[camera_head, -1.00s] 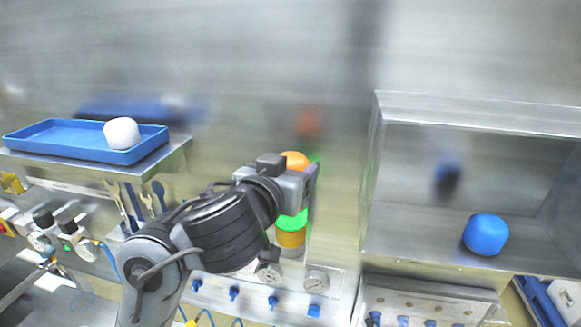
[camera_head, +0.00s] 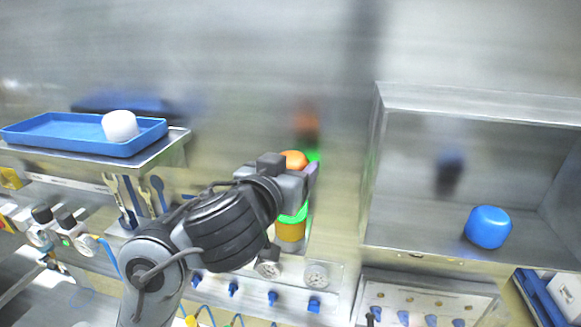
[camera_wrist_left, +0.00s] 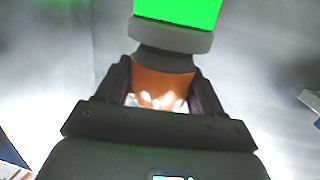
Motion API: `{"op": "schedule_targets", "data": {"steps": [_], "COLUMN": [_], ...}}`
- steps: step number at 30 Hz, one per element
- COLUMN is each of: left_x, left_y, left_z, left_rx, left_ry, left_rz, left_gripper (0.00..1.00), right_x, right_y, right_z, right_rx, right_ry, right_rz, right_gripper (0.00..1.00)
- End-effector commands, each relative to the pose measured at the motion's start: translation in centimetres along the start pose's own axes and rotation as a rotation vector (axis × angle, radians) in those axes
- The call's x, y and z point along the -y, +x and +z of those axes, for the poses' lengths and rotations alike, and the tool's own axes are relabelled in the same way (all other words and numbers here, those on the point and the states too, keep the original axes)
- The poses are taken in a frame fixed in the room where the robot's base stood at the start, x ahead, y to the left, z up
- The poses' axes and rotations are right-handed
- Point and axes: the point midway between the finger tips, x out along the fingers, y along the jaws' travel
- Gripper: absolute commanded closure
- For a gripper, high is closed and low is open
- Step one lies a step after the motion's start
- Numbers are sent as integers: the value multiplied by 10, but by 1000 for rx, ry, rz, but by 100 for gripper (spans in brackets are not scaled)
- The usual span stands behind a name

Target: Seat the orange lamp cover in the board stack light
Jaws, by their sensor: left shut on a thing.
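The orange lamp cover (camera_head: 295,159) is between the fingers of my left gripper (camera_head: 307,178), at the top of the board stack light. The left wrist view shows the orange cover (camera_wrist_left: 160,86) between both dark fingers (camera_wrist_left: 160,92). A dark and grey collar lies directly beyond it, then a bright green section (camera_wrist_left: 180,10). In the head view the stack light's green section (camera_head: 298,214) and amber section (camera_head: 291,232) show below my gripper. My gripper hides the joint between cover and stack in the head view. My right gripper is not in view.
A blue tray (camera_head: 60,142) with a white cover (camera_head: 120,126) stands on the left shelf. A blue cover (camera_head: 488,227) sits in the open metal compartment (camera_head: 420,225) on the right. Gauges (camera_head: 317,274) and blue valves (camera_head: 272,298) line the panel below the stack light.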

Motion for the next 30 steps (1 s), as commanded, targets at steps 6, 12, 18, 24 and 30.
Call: {"op": "schedule_targets", "data": {"steps": [6, 12, 18, 24, 30], "left_x": [0, 0, 0, 0, 0], "left_y": [0, 1, 1, 2, 2], "left_z": [4, 7, 10, 13, 16], "left_rx": [0, 0, 0, 0, 0], "left_ry": [0, 0, -1, -1, -1], "left_rz": [0, 0, 0, 0, 0], "left_gripper": [63, 63, 63, 63, 63], "right_x": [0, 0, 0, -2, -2], "right_y": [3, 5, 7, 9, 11], "right_z": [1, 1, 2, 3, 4], "right_rx": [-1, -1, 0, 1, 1], "right_ry": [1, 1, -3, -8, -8], "right_rz": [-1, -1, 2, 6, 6], "right_gripper": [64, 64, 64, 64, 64]}}
